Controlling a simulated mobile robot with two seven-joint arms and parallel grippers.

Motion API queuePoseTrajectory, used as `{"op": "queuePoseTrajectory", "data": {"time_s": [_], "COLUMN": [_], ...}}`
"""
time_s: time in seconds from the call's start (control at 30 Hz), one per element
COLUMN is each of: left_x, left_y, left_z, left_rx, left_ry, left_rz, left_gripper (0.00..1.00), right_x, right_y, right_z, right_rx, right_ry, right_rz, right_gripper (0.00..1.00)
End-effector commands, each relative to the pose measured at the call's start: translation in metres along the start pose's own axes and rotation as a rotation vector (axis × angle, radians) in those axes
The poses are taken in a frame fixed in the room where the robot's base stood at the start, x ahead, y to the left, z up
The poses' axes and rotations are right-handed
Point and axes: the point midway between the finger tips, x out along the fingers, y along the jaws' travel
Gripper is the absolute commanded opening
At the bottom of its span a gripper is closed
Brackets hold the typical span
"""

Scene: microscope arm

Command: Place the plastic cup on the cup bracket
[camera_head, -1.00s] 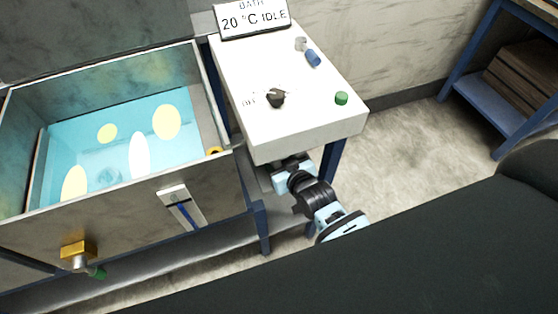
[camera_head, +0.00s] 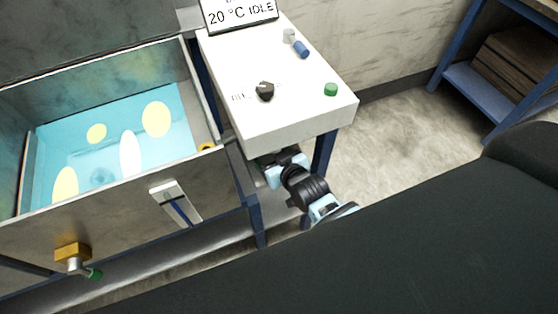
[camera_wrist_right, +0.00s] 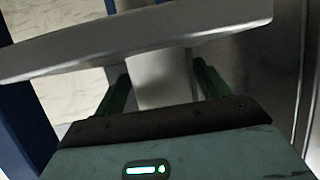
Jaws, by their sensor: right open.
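I cannot make out the plastic cup or the cup bracket for certain in either view. In the right wrist view, my right gripper (camera_wrist_right: 160,72) is open, with its two dark green fingers apart. A pale grey shape (camera_wrist_right: 165,88) shows between the fingers, but I cannot tell what it is. A light slab edge crosses in front of the finger ends. In the head view, my right arm (camera_head: 305,187) reaches in low under the front edge of the white control box (camera_head: 300,125), which hides the fingertips. My left gripper is out of view.
An open water bath (camera_head: 180,172) stands left. A blue-framed shelf (camera_head: 480,105) stands right; floor between is clear.

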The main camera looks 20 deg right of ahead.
Motion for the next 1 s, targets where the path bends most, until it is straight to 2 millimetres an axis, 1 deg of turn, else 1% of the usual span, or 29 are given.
{"op": "queuePoseTrajectory", "data": {"time_s": [0.17, 0.4, 0.6, 0.7, 0.8, 1.0], "left_x": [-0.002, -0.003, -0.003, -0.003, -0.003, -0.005], "left_y": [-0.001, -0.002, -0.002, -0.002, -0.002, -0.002], "left_z": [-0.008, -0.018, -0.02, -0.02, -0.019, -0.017], "left_rx": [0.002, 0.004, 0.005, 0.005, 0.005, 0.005], "left_ry": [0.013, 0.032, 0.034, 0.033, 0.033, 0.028], "left_rz": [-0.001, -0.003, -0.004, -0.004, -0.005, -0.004], "left_gripper": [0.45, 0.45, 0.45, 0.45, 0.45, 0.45], "right_x": [-0.022, -0.07, -0.102, -0.112, -0.118, -0.12], "right_y": [0.0, 0.0, 0.0, 0.0, 0.0, 0.0], "right_z": [-0.001, -0.001, 0.0, 0.0, 0.0, 0.0], "right_rx": [0.0, 0.0, 0.0, -0.001, 0.0, 0.0], "right_ry": [0.001, 0.001, 0.0, 0.0, 0.0, 0.0], "right_rz": [0.0, 0.0, 0.0, 0.0, 0.0, 0.0], "right_gripper": [0.73, 0.73, 0.73, 0.73, 0.73, 0.73]}}
